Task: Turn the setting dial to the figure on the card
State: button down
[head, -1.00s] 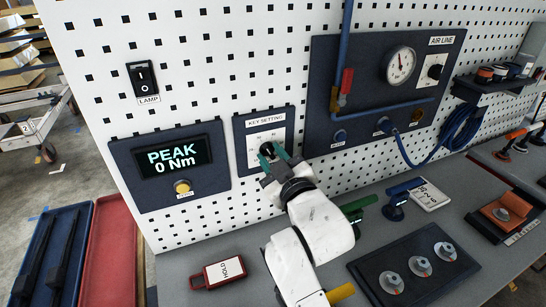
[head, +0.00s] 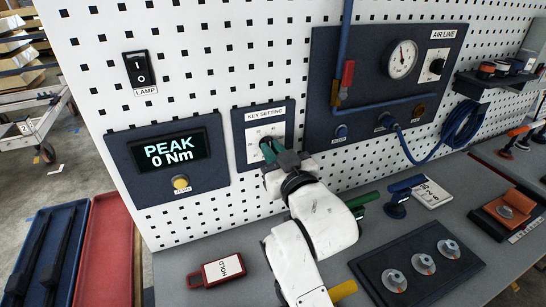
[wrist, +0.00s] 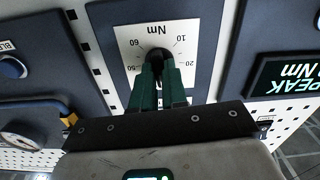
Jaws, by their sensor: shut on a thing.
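The setting dial (wrist: 158,54) is a dark round knob on a white scale plate (wrist: 127,35), under the label KEY SETTING in the head view. The wrist view shows the plate upside down, with 10, 20, 50, 60 and Nm legible; the fingers hide other figures, and I cannot read a pointer. My gripper (wrist: 157,78) has dark green fingers shut on the dial. In the head view, my gripper (head: 272,150) covers most of the dial. A white card (head: 432,194) with figures lies on the bench at the right; its figures are too small to read surely.
A display panel (head: 120,165) left of the dial reads PEAK 0 Nm, above a yellow button (head: 181,182). An air line panel (head: 325,70) is to the right. A red HOLD tag (head: 217,270), a green-handled tool (head: 366,198) and a socket tray (head: 370,265) lie on the bench.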

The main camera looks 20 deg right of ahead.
jog(key=shift+m, duration=0.6)
jog(key=c, duration=1.2)
grip_release()
jog(key=shift+o, duration=0.2)
jog(key=s+b, duration=0.2)
jog(key=s, duration=0.8)
jog(key=shift+s, duration=0.4)
